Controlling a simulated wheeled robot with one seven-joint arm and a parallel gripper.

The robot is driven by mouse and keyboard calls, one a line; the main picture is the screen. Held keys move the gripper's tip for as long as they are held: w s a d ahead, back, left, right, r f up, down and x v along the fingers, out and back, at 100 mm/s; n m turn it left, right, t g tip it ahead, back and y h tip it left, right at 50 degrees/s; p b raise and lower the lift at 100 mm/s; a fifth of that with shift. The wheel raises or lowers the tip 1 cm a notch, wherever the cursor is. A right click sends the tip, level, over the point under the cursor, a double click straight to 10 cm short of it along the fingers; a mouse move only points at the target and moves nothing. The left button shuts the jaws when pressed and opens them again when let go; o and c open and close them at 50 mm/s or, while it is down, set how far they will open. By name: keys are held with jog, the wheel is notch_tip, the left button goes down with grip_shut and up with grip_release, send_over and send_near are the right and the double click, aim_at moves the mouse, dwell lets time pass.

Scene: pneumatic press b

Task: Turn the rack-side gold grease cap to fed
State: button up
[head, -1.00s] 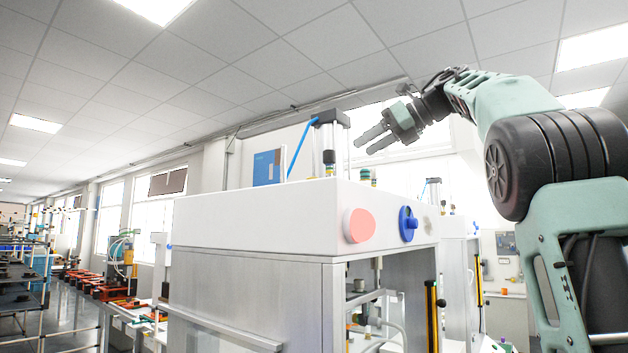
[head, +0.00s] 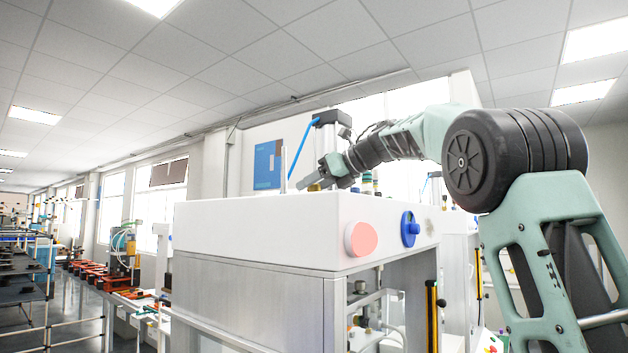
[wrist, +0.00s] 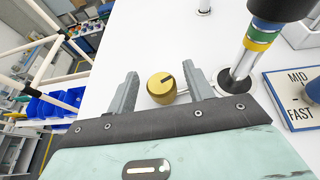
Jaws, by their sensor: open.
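The gold grease cap (wrist: 161,88) is a round knob with a dark pointer mark on its top, standing on the white top of the press (wrist: 120,35). In the wrist view it sits between the two fingertips of my gripper (wrist: 161,72), which is open with a finger on each side. I cannot tell whether either finger touches it. In the head view my gripper (head: 312,180) is low over the press top, and the cap cannot be made out there. No fed marking can be read.
A post with blue, green and yellow bands (wrist: 262,35) rises right of the cap. A MID/FAST plate (wrist: 298,92) lies farther right. A red-pink button (head: 361,239) and a blue knob (head: 410,229) are on the press's side. Blue bins (wrist: 52,106) stand beyond the left edge.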

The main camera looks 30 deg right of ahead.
jog(key=shift+w+f, duration=0.1)
jog(key=shift+w, duration=0.05)
jog(key=c, duration=1)
jog(key=shift+o, duration=0.2)
